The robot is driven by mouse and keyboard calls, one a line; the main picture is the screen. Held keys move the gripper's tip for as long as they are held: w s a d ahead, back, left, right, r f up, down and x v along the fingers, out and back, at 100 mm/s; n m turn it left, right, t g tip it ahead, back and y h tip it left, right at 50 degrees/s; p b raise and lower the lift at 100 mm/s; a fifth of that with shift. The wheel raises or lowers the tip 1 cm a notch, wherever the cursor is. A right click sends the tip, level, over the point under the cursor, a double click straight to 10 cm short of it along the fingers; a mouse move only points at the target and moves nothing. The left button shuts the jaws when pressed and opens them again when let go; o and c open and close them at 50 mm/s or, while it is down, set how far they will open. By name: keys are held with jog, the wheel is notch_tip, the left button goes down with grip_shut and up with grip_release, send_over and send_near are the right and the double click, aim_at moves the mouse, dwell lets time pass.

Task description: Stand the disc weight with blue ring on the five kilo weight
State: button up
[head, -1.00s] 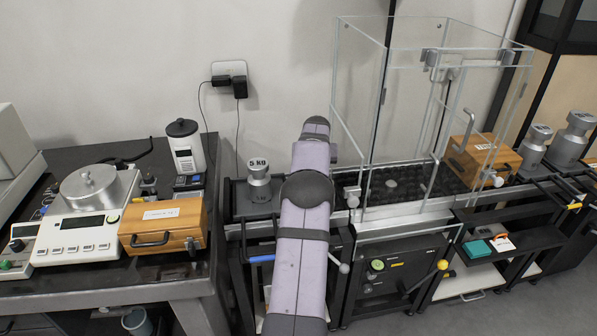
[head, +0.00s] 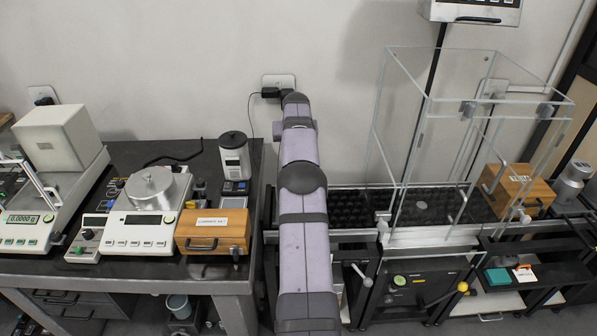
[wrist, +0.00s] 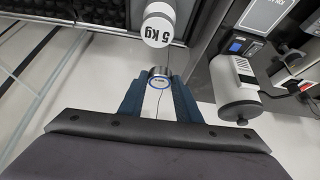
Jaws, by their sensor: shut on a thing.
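The disc weight with blue ring (wrist: 158,73) is a small shiny metal piece with a blue ring on its face. My gripper (wrist: 159,88) is shut on it, with one dark blue finger on each side, in the wrist view. The five kilo weight (wrist: 157,26) is a pale cylinder marked 5 KG, just beyond the held disc in the wrist view. A visible gap separates the two in that picture. In the head view my arm hides the five kilo weight, my gripper and the disc.
A clear glass enclosure (head: 384,140) stands right of my arm. To the left are a wooden box (head: 212,231), a white canister (head: 234,158) and a balance (head: 139,233) on the dark table. The canister (wrist: 233,88) also shows right of my gripper in the wrist view.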

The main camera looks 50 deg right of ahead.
jog(key=shift+s+d+r+m, duration=0.25)
jog(key=shift+d+r+m, duration=0.05)
jog(key=shift+s+m+g+h, duration=0.35)
jog(key=shift+m+g+h, duration=0.05)
jog(key=shift+m, duration=0.2)
jog(key=shift+f, duration=0.1)
jog(key=shift+f, duration=0.1)
jog(key=shift+f+p, duration=1.5)
jog(key=shift+f, duration=3.4)
jog(key=shift+f, duration=0.1)
